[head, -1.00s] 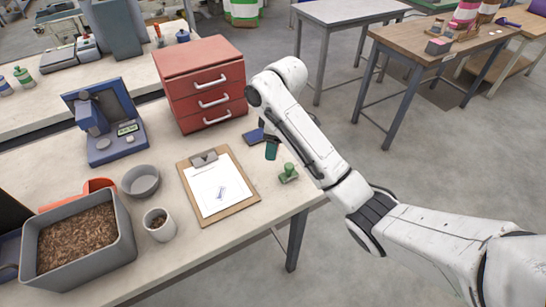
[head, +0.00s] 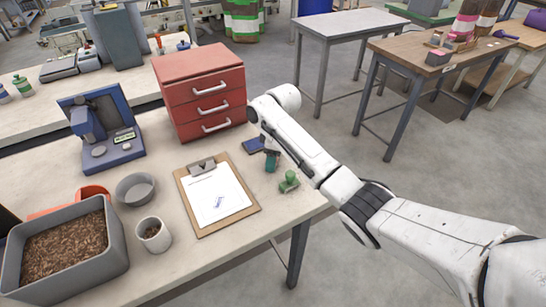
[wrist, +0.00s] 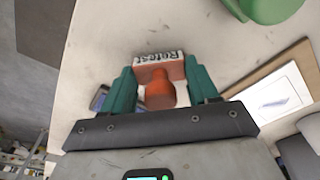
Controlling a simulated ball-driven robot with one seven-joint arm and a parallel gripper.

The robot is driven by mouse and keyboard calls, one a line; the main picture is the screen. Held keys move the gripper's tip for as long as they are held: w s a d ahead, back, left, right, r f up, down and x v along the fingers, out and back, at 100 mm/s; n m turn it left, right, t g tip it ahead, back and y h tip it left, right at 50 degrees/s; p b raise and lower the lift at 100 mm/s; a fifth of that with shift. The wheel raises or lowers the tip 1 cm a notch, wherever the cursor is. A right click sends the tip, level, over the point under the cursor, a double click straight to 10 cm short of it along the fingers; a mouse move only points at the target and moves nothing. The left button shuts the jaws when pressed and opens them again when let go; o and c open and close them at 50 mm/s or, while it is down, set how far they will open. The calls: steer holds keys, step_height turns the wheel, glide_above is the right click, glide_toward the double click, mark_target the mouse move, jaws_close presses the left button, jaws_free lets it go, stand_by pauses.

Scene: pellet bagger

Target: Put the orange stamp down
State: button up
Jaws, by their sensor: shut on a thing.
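The orange stamp (wrist: 160,92) has a round orange handle and a block end with a white label, partly readable as "Retest". It sits between the two teal fingers of my gripper (wrist: 160,78), which is shut on it. In the head view my gripper (head: 271,160) is low over the right part of the workbench, between the blue ink pad (head: 253,146) and the green stamp (head: 289,182). The orange stamp is hidden there. I cannot tell whether it touches the bench.
A clipboard with a marked sheet (head: 218,198) lies left of the green stamp. The red drawer unit (head: 202,95) stands behind. The bench's right edge is close.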

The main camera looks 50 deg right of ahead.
mark_target(277, 166)
steer(key=shift+f, duration=0.2)
steer(key=o, duration=0.8)
steer(key=shift+o, duration=0.2)
steer(key=shift+r, duration=0.1)
step_height(277, 166, up, 12)
steer(key=s, duration=0.1)
steer(key=shift+d+p, duration=0.4)
steer(key=shift+p, duration=0.05)
steer(key=shift+s, duration=0.1)
